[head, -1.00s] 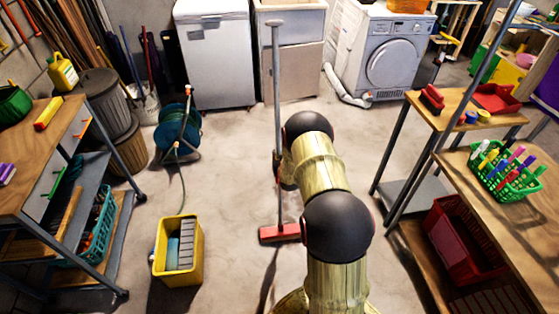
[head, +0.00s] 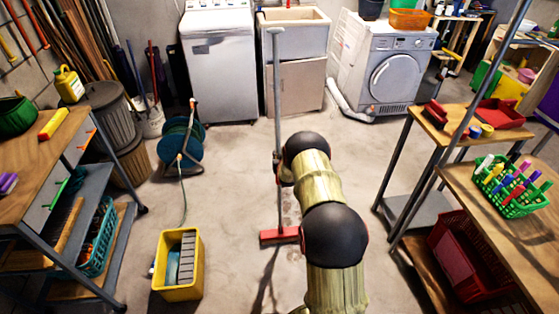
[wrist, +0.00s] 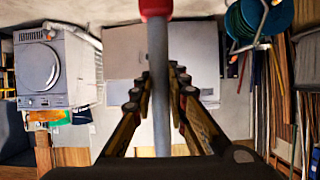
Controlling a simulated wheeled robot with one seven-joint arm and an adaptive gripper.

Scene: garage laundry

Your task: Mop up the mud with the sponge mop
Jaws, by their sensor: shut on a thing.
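The sponge mop has a long grey handle (head: 277,95) and a red head (head: 279,236) and stands nearly upright. Its red head is low at the floor; I cannot tell whether it touches. My gripper (head: 280,172) is shut on the handle, partly hidden by my arm in the head view. In the wrist view, which is upside down, the handle (wrist: 158,90) runs between the fingers of my gripper (wrist: 160,80). Faint brownish marks show on the floor just behind the mop head, partly hidden by my arm; I cannot tell whether they are the mud.
A yellow bucket (head: 178,287) stands on the floor left of the mop. A hose reel (head: 180,145) is behind it. A workbench (head: 40,170) is at left, tables (head: 450,135) at right.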

